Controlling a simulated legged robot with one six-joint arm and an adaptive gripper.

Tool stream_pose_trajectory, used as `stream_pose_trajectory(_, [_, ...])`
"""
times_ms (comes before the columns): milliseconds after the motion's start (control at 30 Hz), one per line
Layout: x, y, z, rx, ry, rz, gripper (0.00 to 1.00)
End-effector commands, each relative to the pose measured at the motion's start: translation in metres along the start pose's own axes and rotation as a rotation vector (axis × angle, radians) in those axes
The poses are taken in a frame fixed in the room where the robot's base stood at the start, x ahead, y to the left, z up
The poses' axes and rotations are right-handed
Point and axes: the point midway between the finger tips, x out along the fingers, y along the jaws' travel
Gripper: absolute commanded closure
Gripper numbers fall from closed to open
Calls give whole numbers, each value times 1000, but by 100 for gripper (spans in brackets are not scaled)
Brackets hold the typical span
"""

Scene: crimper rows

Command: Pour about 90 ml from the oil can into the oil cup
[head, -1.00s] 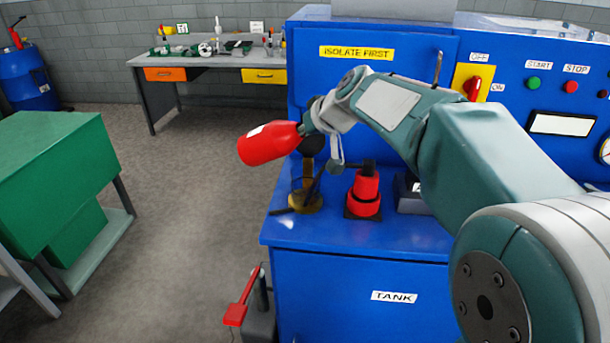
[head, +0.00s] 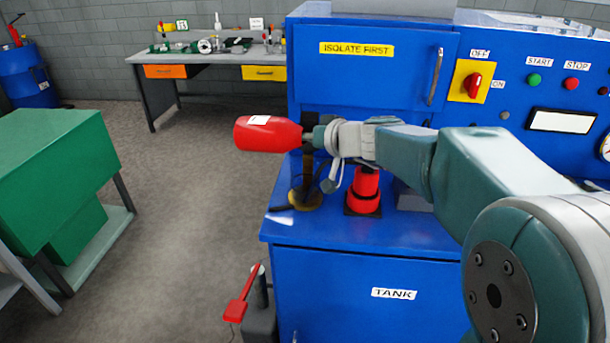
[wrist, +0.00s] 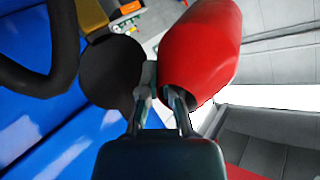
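The red oil can (head: 262,137), with a white label, is held up level, its broad end to the left. My gripper (head: 312,138) is shut on its narrow right end; the wrist view shows the fingers (wrist: 160,92) against the red can (wrist: 205,45). Below, on the blue tank top, stands a small brass-based fitting (head: 304,199) that looks like the oil cup. The can and gripper are above it and apart from it. Its upper part is partly hidden by my wrist. I cannot see any oil or a level.
A red cylinder (head: 364,190) on a dark base stands just right of the fitting. The blue panel (head: 375,85) with a door handle rises close behind. A red-handled lever (head: 240,300) stands at the front left. A green cabinet (head: 55,170) is at the left; floor between is clear.

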Motion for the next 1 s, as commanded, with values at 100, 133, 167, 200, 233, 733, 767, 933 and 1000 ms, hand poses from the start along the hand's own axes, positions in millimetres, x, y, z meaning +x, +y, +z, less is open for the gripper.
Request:
stream_pose_trajectory(100, [0,0,0,4,10,-6,100])
stream_pose_trajectory(133, [0,0,0,5,12,-7,100])
stream_pose_trajectory(167, [0,0,-1,6,14,-8,100])
stream_pose_trajectory(200, [0,0,-1,7,17,-10,100])
stream_pose_trajectory(233, [0,0,-1,9,19,-11,100])
stream_pose_trajectory(733, [-1,0,-1,23,53,-36,100])
stream_pose_trajectory(767, [-1,0,-1,24,54,-37,100])
stream_pose_trajectory(933, [-1,0,-2,28,63,-42,100])
stream_pose_trajectory(1000, [-1,0,-2,28,65,-44,100])
